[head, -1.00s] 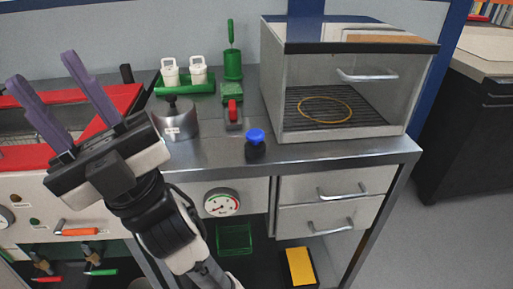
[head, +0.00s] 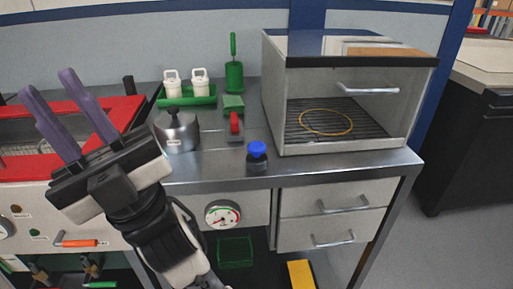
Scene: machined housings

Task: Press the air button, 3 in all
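I cannot tell for sure which control is the air button. On the pale front panel at left are a brown button (head: 16,209) and a green button (head: 35,232), each with a label too small to read. My gripper (head: 46,82) has purple fingers spread apart with nothing between them. It is in front of the red-framed basin at left, above and to the right of these buttons in the picture. Its fingers point up and away from the camera, and it touches neither button. The gripper and arm hide part of the front panel.
A steel bench holds a lidded metal pot (head: 177,132), a red-handled lever (head: 235,124), a blue-topped bottle (head: 257,158), a green tray (head: 187,100) with white canisters, and a glass-fronted case (head: 345,90). An orange handle (head: 78,243) and a gauge (head: 222,215) are on the front.

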